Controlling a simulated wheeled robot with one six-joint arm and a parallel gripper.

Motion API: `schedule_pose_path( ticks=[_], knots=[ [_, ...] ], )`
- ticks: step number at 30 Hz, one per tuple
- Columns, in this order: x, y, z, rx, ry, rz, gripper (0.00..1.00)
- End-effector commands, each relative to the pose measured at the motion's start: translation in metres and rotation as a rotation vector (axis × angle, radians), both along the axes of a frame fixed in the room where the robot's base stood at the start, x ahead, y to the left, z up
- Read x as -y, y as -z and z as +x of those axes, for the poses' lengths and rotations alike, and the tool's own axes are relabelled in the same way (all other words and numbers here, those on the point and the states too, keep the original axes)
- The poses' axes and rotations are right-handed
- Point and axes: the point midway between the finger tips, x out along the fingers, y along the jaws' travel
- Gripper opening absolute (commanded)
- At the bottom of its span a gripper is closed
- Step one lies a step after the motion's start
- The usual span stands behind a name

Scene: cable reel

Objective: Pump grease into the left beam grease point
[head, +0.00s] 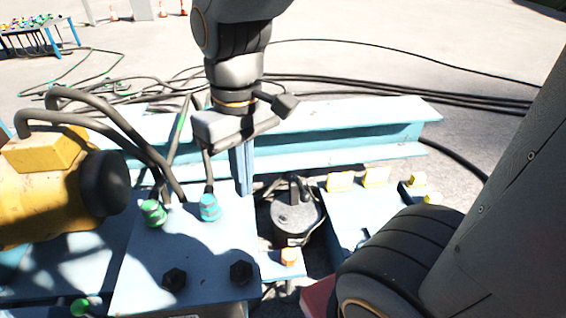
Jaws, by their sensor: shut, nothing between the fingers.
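My gripper (245,190) points down in the upper middle of the head view. Its blue fingers are shut with nothing between them, just right of a blue-capped fitting (209,208); I cannot tell whether they touch anything. A green-capped fitting (152,212) stands left of it on the light blue plate (215,235). A dark round canister (297,215) with a handle-like top stands to the right of the fingers, behind the plate. I cannot tell which fitting is the left beam grease point.
A light blue beam (340,120) runs across behind my gripper. A yellow motor-like unit (45,200) with thick black hoses stands at left. Two dark bolts rise from the plate. Yellow blocks (340,181) sit at right. Cables (400,88) lie on the open ground behind.

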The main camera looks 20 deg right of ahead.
Motion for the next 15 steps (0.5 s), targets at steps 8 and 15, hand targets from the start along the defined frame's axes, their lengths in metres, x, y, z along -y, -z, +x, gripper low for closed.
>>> schedule_pose_path(
  ticks=[8, 15],
  knots=[
    [0.051, 0.021, 0.104, -0.049, -0.284, -0.02, 0.0],
    [0.125, 0.07, 0.181, -0.096, -0.555, -0.003, 0.0]
  ],
)
